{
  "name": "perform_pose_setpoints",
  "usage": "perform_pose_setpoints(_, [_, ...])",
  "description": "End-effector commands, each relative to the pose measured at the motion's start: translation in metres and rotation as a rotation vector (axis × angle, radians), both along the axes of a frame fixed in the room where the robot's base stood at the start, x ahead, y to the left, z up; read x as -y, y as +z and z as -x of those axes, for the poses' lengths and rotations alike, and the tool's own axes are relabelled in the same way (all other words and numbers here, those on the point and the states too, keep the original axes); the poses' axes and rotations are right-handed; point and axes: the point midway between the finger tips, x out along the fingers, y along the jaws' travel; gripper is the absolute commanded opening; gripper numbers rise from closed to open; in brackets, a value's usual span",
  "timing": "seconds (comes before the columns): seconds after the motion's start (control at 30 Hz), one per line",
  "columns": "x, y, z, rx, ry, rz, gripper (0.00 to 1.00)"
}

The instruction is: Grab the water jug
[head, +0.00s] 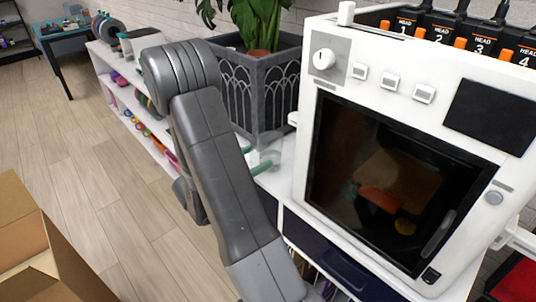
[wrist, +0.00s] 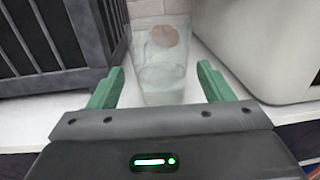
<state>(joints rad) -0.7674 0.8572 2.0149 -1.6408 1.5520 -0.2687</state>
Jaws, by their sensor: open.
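The water jug (wrist: 162,72) is clear, with a round reddish-brown patch near its top. In the wrist view it stands upright on the white surface, straight ahead of my gripper (wrist: 160,76). My gripper is open, with one green finger on each side of the jug in the picture and a gap on both sides. I cannot tell how far the fingers reach around it. In the head view my arm hides most of this spot; a green finger shows beside a faint clear shape between the planter and the white machine.
A dark planter (head: 262,92) with a leafy plant stands close on the left, also in the wrist view (wrist: 50,45). A white machine (head: 330,62) with a dark window stands close on the right. An open cardboard box (head: 22,225) is at lower left.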

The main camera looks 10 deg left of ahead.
Motion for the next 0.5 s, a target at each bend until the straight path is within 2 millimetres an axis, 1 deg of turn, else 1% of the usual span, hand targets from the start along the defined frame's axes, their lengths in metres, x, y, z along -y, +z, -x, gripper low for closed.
perform_pose_setpoints(0.03, [0.0041,0.0003,-0.0037,0.0,-0.003,0.0,0.73])
perform_pose_setpoints(0.13, [0.0072,0.0001,-0.0078,0.0,-0.001,0.0,0.73])
perform_pose_setpoints(0.37, [0.0077,-0.0001,-0.0088,-0.001,0.001,-0.001,0.73])
perform_pose_setpoints(0.4, [0.0077,-0.0001,-0.0087,-0.001,0.001,-0.001,0.71])
perform_pose_setpoints(0.47, [0.0077,-0.0001,-0.0087,-0.001,0.001,-0.001,0.6])
perform_pose_setpoints(0.5, [0.0077,-0.0001,-0.0086,-0.001,0.0,-0.001,0.52])
